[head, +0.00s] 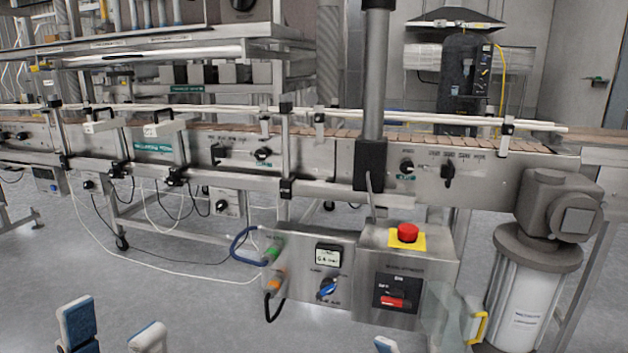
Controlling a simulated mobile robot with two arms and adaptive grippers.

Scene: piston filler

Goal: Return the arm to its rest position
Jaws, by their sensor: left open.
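My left gripper (112,328) shows at the bottom left of the head view, its two blue-and-white fingers apart with nothing between them. It is low in the picture, over the grey floor and clear of the machine. Of my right gripper (385,345), only what looks like one fingertip shows at the bottom edge, below the control boxes. The rest of it is out of the picture. The arms behind both grippers are hidden below the frame.
A conveyor (330,140) crosses the view. Below it hang a control box with a dial (327,288) and a switch box (398,285) topped by a red emergency button (407,232). A motor (562,205) and white cylinder (515,300) stand right. Floor at lower left is free.

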